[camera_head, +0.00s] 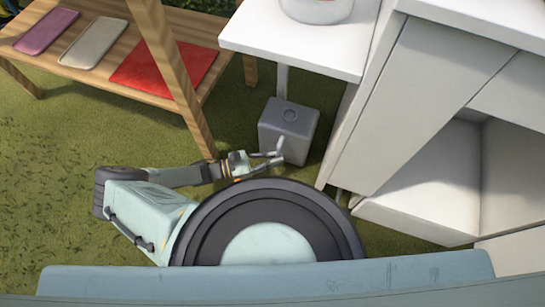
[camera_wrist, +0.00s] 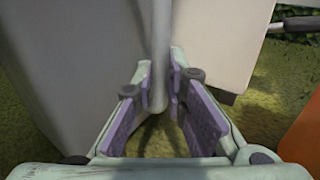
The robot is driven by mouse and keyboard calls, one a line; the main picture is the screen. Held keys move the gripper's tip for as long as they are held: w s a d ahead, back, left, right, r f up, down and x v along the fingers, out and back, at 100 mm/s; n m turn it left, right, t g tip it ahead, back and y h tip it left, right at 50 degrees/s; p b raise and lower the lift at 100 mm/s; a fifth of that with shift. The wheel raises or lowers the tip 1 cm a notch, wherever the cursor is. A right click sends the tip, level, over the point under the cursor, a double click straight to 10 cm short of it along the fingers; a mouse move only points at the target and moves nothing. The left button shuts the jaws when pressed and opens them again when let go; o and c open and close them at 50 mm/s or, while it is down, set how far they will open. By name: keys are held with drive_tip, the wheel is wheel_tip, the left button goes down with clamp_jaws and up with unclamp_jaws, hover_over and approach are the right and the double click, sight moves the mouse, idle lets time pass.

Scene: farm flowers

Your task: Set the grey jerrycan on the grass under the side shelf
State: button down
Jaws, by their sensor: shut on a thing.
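The grey jerrycan (camera_head: 297,127) is a boxy can with a round cap on top. It is upright at the front edge of the white side shelf (camera_head: 298,47), low over the grass (camera_head: 235,125); I cannot tell whether its base touches. My gripper (camera_head: 280,152) is at the can's near left side, shut on its handle. In the wrist view the purple-padded fingers (camera_wrist: 158,100) close around the grey handle bar (camera_wrist: 160,50), with the can's grey wall (camera_wrist: 75,70) filling the left. The can's underside is hidden.
A wooden bench (camera_head: 125,75) with a red mat (camera_head: 165,66) and two trays stands at the left; its leg (camera_head: 172,80) is near my arm. A white cabinet (camera_head: 405,95) stands close on the right. A white pot (camera_head: 317,8) sits on the shelf.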

drive_tip(key=d, duration=0.2)
drive_tip(key=d+b, duration=0.1)
drive_tip(key=shift+w+d+f, duration=0.35)
drive_tip(key=shift+f, duration=0.05)
drive_tip(key=c, duration=1.6)
unclamp_jaws()
drive_tip(key=shift+f, duration=0.1)
drive_tip(key=shift+c, duration=0.2)
drive_tip(key=shift+a, duration=0.15)
drive_tip(key=a, duration=0.4)
drive_tip(key=s+a, duration=0.1)
drive_tip(key=a, duration=0.2)
drive_tip(key=s+a, duration=0.1)
drive_tip(key=a, duration=0.3)
drive_tip(key=shift+s+a, duration=0.2)
drive_tip(key=shift+a, duration=0.1)
